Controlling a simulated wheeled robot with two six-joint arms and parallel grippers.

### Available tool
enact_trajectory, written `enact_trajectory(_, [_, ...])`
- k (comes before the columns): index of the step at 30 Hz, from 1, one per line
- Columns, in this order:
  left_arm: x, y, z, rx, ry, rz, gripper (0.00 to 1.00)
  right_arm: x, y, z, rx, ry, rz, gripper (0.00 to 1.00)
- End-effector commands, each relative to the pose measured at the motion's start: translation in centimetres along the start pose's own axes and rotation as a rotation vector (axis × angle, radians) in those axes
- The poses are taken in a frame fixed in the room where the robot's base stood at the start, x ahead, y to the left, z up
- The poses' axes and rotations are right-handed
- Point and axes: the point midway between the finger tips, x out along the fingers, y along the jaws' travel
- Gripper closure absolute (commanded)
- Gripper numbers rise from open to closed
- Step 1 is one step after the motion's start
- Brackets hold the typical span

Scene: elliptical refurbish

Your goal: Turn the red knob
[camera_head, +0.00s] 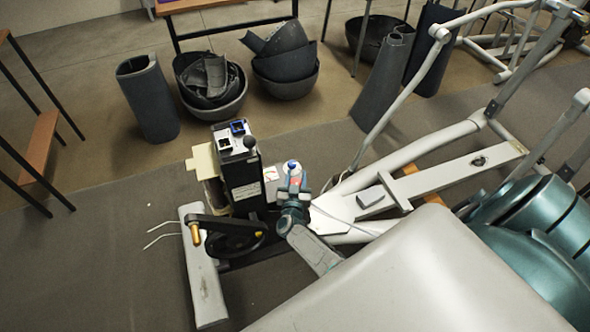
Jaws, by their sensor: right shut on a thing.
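My right gripper (292,186) is at the black box-shaped unit (243,178) of the elliptical machine, at its right side. A small patch of red shows between the fingers, and I take it for the red knob (294,184); the fingers hide most of it. The gripper is shut on it. A white and blue round part (291,167) shows just beyond the fingertips. My left gripper is not in view.
A black crank wheel with a wooden-coloured handle (196,234) sits left of the gripper. White frame tubes (425,146) run to the right. Black bowls (285,70) and a dark cylinder (148,98) stand behind. The floor at left is mostly clear.

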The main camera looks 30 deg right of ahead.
Motion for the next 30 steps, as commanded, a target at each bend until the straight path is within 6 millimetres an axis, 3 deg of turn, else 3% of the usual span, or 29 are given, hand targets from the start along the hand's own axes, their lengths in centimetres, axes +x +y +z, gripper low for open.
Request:
enact_trajectory(15, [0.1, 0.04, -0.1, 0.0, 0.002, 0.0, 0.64, -0.08, 0.56, 0.18, 0.001, 0.0, 0.333, 0.86])
enact_trajectory(30, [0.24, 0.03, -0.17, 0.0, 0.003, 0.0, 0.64, -0.15, 0.71, 0.12, 0.0, -0.001, 0.391, 0.86])
